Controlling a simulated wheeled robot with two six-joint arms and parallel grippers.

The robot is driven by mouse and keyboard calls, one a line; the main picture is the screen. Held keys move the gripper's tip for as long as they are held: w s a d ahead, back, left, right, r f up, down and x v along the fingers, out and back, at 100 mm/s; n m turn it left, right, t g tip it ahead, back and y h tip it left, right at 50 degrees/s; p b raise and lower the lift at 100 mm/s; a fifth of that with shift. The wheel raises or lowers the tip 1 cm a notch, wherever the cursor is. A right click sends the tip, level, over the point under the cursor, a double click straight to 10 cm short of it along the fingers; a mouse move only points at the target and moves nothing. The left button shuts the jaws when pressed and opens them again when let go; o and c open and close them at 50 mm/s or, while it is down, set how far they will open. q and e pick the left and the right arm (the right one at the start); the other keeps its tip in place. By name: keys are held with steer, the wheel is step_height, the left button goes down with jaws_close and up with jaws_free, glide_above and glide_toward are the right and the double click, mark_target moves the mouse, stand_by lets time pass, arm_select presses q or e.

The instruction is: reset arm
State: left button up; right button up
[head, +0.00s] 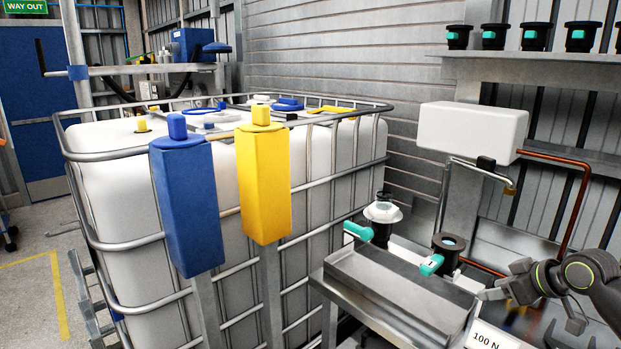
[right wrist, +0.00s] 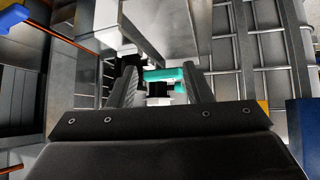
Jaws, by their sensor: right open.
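My right gripper (head: 532,308) is at the right edge of the head view, to the right of a grey metal tray. Its fingers are spread, with nothing held between them. In the right wrist view the two dark fingers of my right gripper (right wrist: 161,78) stand apart. A teal valve handle (right wrist: 165,74) shows beyond the gap between them; I cannot tell its distance. My left gripper is not in view.
The metal tray (head: 400,285) has two teal-handled valves (head: 366,231) (head: 431,265) at its back. A "100 N" label (head: 490,338) is near its front. A caged white tank (head: 120,190) stands left, behind blue (head: 187,210) and yellow (head: 263,190) posts. A white box (head: 470,130) is mounted above.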

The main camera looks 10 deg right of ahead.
steer(key=s+a+f+g, duration=0.1)
steer(key=s+a+f, duration=0.2)
steer(key=s+f, duration=0.3)
steer(key=s+a+f+g+h, duration=0.1)
steer(key=s+a+f, duration=0.2)
steer(key=f, duration=0.4)
steer(key=s+a+f+g, duration=0.1)
steer(key=s+a+f, duration=0.35)
steer(key=f, duration=0.25)
steer(key=s+a+f+m+g+h, duration=0.1)
steer(key=s+a+m+h, duration=0.15)
steer(key=s, duration=0.85)
steer(key=s+a+f+m+g+h, duration=0.1)
steer(key=s+m+h, duration=0.15)
steer(key=s, duration=0.85)
step_height(320, 180, down, 24)
steer(key=w+d+g+y, duration=0.1)
steer(key=s+a+f+g, duration=0.1)
steer(key=s+f, duration=1.4)
steer(key=f, duration=0.2)
steer(key=shift+s+y, duration=0.15)
steer(key=shift+y, duration=0.25)
